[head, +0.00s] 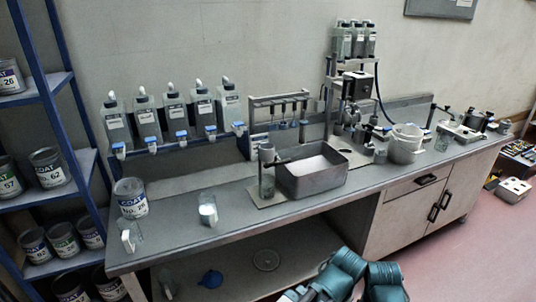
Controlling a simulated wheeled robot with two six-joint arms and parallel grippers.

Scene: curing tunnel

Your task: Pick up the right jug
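A clear jug (208,212) with something white in it or on its side stands upright on the front of the grey bench. A second clear jug (132,234) with a white part on its side stands to its left, near the bench's left end. A clear, greenish vessel (442,139) stands far to the right on the bench; I cannot tell whether it is a jug too. My teal arm parts show at the bottom edge, apart from all of these. Neither gripper's fingertips are in view.
A labelled can (131,199) stands behind the left jug. A grey tray (314,182) with white contents and a small stand lie right of the middle jug. Bottles with taps (175,115) line the wall. The bench front between the jugs is clear.

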